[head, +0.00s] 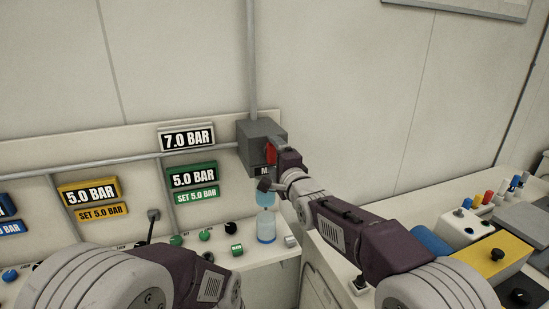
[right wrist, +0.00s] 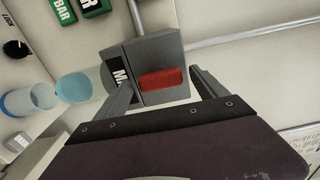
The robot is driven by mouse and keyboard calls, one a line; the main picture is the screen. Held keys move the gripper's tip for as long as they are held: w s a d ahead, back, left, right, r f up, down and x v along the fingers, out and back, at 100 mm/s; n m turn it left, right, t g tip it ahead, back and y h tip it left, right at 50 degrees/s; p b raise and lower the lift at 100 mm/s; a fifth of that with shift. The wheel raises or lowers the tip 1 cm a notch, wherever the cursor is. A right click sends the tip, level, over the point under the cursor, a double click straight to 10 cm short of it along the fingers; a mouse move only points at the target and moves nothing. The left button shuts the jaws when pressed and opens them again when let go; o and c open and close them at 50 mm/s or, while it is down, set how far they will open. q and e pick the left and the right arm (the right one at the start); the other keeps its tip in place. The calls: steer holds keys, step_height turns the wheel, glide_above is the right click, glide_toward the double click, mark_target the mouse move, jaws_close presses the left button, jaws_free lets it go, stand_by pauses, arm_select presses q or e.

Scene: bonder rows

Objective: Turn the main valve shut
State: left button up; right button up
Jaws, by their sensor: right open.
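The main valve is a grey box (head: 261,137) on the back wall panel with a red handle (head: 271,153) and a label starting with "M", partly covered by my arm. In the right wrist view the red handle (right wrist: 162,79) lies flat across the grey box (right wrist: 150,48). My right gripper (head: 272,170) is at the front of the valve. In the right wrist view it is open (right wrist: 166,90), one finger on each side of the handle, with visible gaps. My left arm shows at the lower left, but its gripper does not.
A clear and blue filter bowl (head: 266,228) stands below the valve. Pressure signs (head: 187,138) and a row of knobs (head: 205,235) line the panel to the left. At right is a bench with a yellow block (head: 492,252) and coloured buttons (head: 476,201). A grey pipe (head: 251,60) rises above the valve.

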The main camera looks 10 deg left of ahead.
steer(key=shift+s+d+f, duration=0.1)
steer(key=shift+s, duration=0.15)
steer(key=b+v, duration=0.3)
steer(key=v, duration=0.5)
steer(key=shift+s+d, duration=0.15)
steer(key=shift+d, duration=0.1)
